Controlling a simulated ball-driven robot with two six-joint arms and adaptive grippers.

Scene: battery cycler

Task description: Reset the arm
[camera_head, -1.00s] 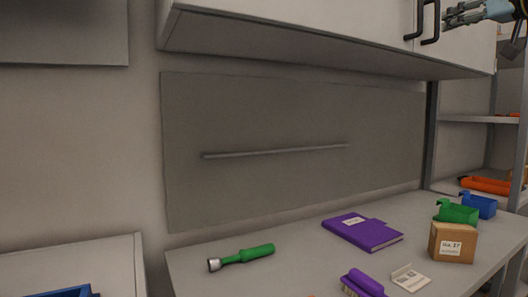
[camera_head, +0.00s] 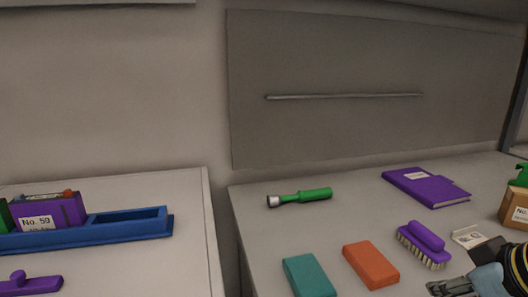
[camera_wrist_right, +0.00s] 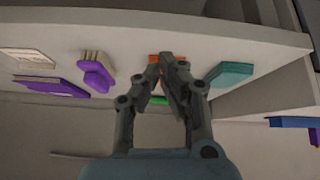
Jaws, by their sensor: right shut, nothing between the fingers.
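My right gripper (camera_head: 440,287) shows at the bottom right edge of the head view, partly cut off by the frame. In the right wrist view its fingers (camera_wrist_right: 166,62) are together, with nothing between them. Behind the fingertips in that view lies an orange block (camera_wrist_right: 155,58), mostly hidden, apart from what I can tell. My left gripper is in neither view.
The right-hand bench holds a green flashlight (camera_head: 305,195), a purple book (camera_head: 425,187), a purple brush (camera_head: 424,245), an orange block (camera_head: 371,265), a teal block (camera_head: 308,276) and a cardboard box (camera_head: 515,208).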

